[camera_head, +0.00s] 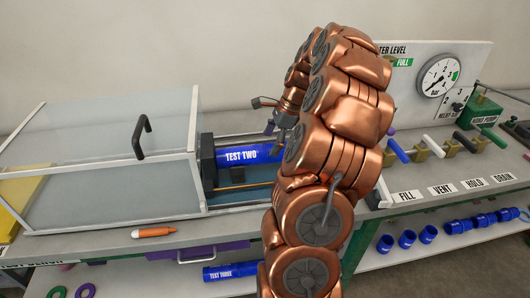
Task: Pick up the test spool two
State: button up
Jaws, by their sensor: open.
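The test spool two is a blue cylinder (262,152) with a white "TEST TWO" label. It lies level inside the tank, its left end at a dark block. The arm hides its right end. My gripper (263,116) is open, just above the spool's right part, with its dark fingers showing left of the copper arm. No spool is in its grasp. Whether a finger touches the spool I cannot tell.
A clear lid with a black handle (141,135) covers the tank's left part. An orange marker (153,232) lies on the bench front. A "TEST THREE" spool (230,271) lies below. Coloured valve levers, a gauge (438,76) and a green pump (478,113) stand to the right.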

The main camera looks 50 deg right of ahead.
aim_at(268, 146)
jog(key=shift+w+a+f+p, duration=0.25)
jog(key=shift+a+f+p, duration=0.4)
jog(key=shift+a+f, duration=0.4)
jog(key=shift+w+d+f, duration=0.1)
jog(key=shift+w+f, duration=0.05)
jog(key=shift+f, duration=0.55)
jog(key=c, duration=1.5)
jog(key=shift+c, duration=0.2)
